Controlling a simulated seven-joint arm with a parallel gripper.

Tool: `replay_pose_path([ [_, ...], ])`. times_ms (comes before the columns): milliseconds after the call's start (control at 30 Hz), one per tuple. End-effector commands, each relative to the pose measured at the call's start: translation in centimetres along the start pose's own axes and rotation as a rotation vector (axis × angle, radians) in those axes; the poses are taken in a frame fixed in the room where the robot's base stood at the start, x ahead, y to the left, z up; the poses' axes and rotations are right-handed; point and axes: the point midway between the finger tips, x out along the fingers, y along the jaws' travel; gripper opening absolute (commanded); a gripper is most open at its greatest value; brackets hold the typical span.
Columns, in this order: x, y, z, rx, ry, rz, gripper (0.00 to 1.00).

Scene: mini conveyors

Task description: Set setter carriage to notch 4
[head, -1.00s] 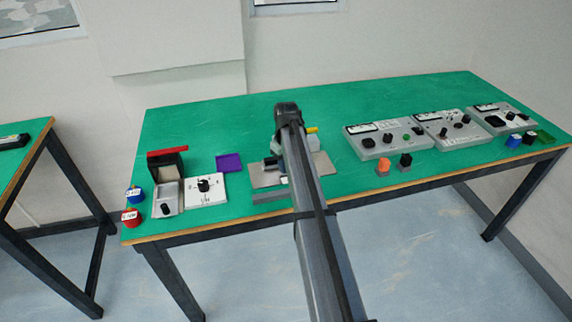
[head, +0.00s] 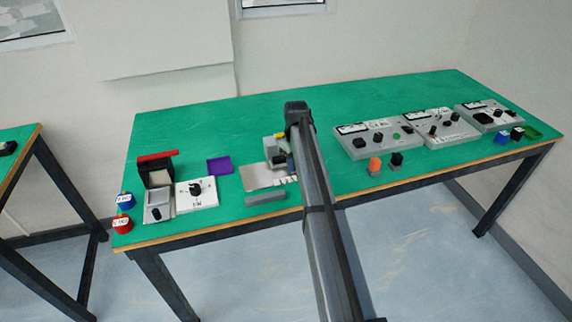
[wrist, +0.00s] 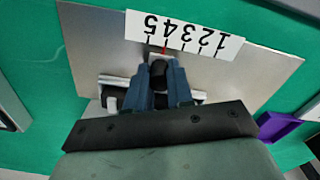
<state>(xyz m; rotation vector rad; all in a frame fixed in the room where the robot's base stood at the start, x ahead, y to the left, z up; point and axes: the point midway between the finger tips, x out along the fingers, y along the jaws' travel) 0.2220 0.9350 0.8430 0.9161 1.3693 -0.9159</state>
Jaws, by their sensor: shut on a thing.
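The setter is a metal plate (wrist: 90,50) with a white scale strip (wrist: 200,38) numbered 1 to 5, upside down in the wrist view. Its carriage (wrist: 186,72) has a black knob (wrist: 159,72) and a thin red pointer. The pointer appears at or very near the 4 mark; exact alignment is hard to tell. My gripper (wrist: 160,80) is shut on the black knob, its blue-grey fingers on either side. In the head view the setter plate (head: 258,178) shows left of my arm, which hides its right part and the gripper tips.
A purple tray (head: 219,166) and a white dial panel (head: 200,203) stand left of the setter. A grey bar (head: 265,198) lies in front.

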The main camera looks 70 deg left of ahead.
Motion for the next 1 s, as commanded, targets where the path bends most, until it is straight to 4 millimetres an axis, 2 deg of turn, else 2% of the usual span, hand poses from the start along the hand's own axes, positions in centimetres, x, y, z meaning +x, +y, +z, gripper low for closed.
replay_pose_path([
  [167,0.0,-0.1,-0.1,-0.002,0.0,0.0,0.0],
  [200,0.0,-0.1,-0.1,-0.002,0.0,0.0,0.24],
  [433,0.0,-0.1,-0.1,-0.001,0.0,0.0,0.46],
  [767,-0.3,-0.1,-0.1,-0.001,0.001,0.0,0.47],
  [867,-1.3,-0.1,-0.1,-0.001,0.002,0.001,0.47],
  [1000,-3.5,-0.1,-0.1,-0.001,0.002,0.001,0.47],
])
